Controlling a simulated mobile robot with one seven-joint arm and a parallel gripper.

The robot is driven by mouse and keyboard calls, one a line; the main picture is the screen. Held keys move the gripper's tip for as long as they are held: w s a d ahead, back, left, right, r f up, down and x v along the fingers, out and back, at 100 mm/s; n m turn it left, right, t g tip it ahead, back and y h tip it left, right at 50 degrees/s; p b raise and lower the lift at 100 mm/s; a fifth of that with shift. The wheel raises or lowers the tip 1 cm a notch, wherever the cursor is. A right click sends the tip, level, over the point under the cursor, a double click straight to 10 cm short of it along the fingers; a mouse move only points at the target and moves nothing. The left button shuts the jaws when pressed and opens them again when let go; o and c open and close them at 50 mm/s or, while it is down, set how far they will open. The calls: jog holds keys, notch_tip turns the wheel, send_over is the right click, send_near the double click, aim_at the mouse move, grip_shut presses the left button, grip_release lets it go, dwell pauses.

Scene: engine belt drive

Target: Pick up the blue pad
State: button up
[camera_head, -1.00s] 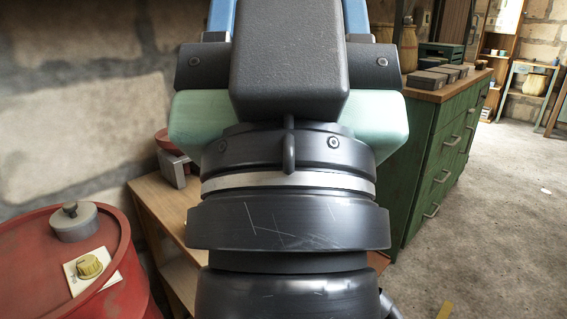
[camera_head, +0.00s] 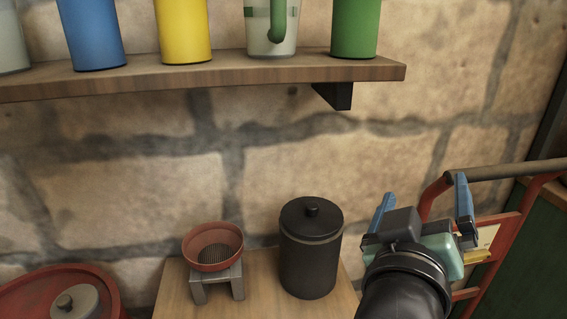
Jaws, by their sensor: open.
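I cannot make out a blue pad in the current view. My gripper (camera_head: 425,189) is at the lower right, with its two blue fingers spread wide apart. It is open, and nothing shows between the fingers. It is in front of the stone wall, to the right of a dark lidded canister.
A wooden shelf (camera_head: 210,75) holds blue (camera_head: 92,35), yellow (camera_head: 183,30) and green (camera_head: 355,28) containers and a pale jug (camera_head: 271,30). Below, a wooden stand (camera_head: 262,268) carries a red bowl (camera_head: 213,246) and the dark canister (camera_head: 310,262). A red-framed cart (camera_head: 500,240) is behind my gripper.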

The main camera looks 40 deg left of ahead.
jog(key=s+a+f+n+g+p, duration=0.5)
jog(key=a+f+n+g+p, duration=0.35)
jog(key=p, duration=0.25)
jog(key=s+d+f+n+g+h+p, duration=0.1)
jog(key=s+f+n+g+h+p, duration=0.2)
jog(key=s+p, duration=0.55)
jog(key=s+d+f+n+g+h+p, duration=0.1)
jog(key=s+f+n+g+p, duration=0.35)
jog(key=s, duration=0.65)
jog(key=shift+n+g, duration=0.8)
jog(key=shift+n, duration=0.1)
jog(key=f, duration=0.3)
jog(key=s+f, duration=0.1)
jog(key=f, duration=0.2)
jog(key=shift+s+f, duration=0.1)
jog(key=shift+f, duration=0.05)
jog(key=shift+w+a+f, duration=0.1)
jog(key=shift+a+f, duration=0.05)
jog(key=shift+f, duration=1.35)
jog(key=shift+w+a+f, duration=0.1)
jog(key=shift+f, duration=1.35)
